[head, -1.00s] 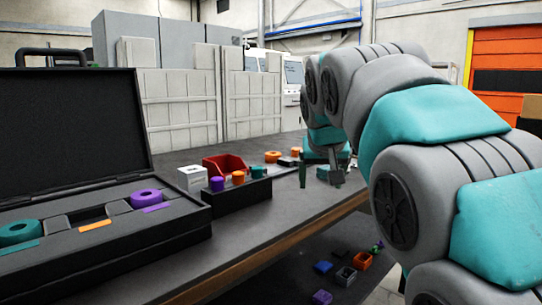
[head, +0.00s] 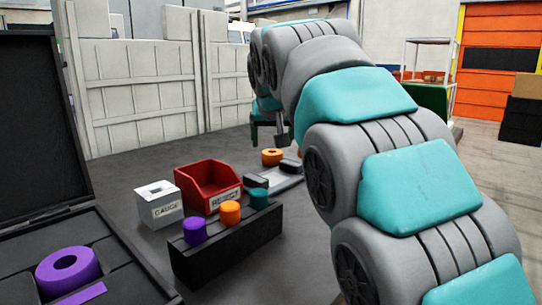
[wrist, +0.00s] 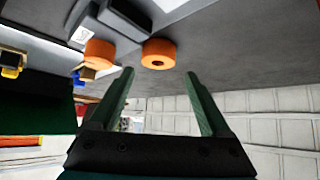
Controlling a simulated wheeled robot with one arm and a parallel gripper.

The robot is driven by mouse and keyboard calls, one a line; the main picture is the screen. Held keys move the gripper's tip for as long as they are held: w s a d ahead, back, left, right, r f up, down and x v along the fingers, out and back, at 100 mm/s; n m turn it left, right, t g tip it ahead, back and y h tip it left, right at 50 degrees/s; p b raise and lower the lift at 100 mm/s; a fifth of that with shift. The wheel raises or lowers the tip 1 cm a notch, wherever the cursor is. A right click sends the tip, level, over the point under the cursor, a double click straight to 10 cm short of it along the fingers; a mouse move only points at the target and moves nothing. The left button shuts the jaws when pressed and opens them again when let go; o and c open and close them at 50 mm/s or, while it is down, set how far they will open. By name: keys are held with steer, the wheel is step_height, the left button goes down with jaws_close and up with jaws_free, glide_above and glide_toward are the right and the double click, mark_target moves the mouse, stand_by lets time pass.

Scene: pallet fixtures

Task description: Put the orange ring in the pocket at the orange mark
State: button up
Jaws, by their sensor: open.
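The orange ring (head: 272,157) lies flat on the dark table behind the red bin. In the wrist view the ring (wrist: 158,53) shows its small hole, ahead of the fingers and between their lines, apart from them. My gripper (wrist: 160,85) is open and empty; in the head view its end (head: 281,136) hangs near the ring, partly hidden by my arm. The black case (head: 122,262) at the lower left holds a purple ring (head: 68,262) beside a purple mark (head: 82,295). The orange mark and its pocket are out of view now.
A red reject bin (head: 205,190), a white gauge box (head: 158,208) and a black block (head: 225,250) with purple, orange and teal pegs stand between case and ring. A second orange piece (wrist: 98,52) and dark pieces on a light plate (head: 285,185) lie near the ring.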

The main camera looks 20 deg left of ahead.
mark_target(273, 153)
steer(key=p+x, duration=0.1)
steer(key=x, duration=0.4)
steer(key=shift+w+d+f, duration=0.1)
steer(key=shift+w+f, duration=0.1)
steer(key=shift+f, duration=0.15)
steer(key=shift+r, duration=0.1)
jaws_close()
